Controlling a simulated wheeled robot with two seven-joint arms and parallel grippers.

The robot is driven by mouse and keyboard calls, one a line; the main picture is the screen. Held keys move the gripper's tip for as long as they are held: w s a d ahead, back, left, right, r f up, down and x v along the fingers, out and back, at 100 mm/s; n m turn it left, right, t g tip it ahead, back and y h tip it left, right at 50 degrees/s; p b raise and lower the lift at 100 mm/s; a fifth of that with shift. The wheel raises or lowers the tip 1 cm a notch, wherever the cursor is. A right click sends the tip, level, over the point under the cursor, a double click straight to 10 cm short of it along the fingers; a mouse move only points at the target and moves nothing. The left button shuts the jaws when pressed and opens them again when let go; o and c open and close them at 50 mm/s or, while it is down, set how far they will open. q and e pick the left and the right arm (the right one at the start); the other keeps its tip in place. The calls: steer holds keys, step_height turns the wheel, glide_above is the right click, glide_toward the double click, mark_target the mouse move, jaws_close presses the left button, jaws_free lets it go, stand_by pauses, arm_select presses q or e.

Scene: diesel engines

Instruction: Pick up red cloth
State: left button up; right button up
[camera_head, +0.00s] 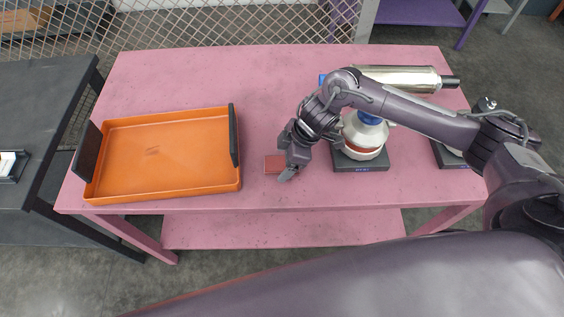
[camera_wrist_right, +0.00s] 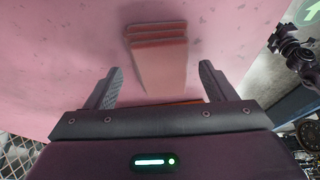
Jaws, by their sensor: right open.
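The red cloth (camera_head: 274,164) lies on the pink table, just right of the orange tray, partly hidden by my right gripper (camera_head: 287,161). In the right wrist view the cloth (camera_wrist_right: 158,62) is a folded, layered reddish block ahead of the jaws. My right gripper (camera_wrist_right: 158,88) is open, with its two fingers apart and the near part of the cloth between them in the picture. I cannot tell whether the fingers touch it. My left gripper is not in view.
The empty orange tray (camera_head: 165,155) with dark end handles fills the table's left side. A white and blue part on a dark base (camera_head: 362,164) stands close right of my gripper. A metal cylinder (camera_head: 400,78) lies behind. The pink table (camera_head: 230,75) is clear at the back middle.

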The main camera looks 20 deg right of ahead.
steer(key=shift+f, duration=0.1)
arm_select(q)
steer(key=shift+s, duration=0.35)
arm_select(e)
steer(key=shift+f, duration=0.1)
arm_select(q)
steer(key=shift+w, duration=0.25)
arm_select(e)
steer(key=c, duration=1.1)
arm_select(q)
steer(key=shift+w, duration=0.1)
arm_select(e)
steer(key=shift+c, duration=0.2)
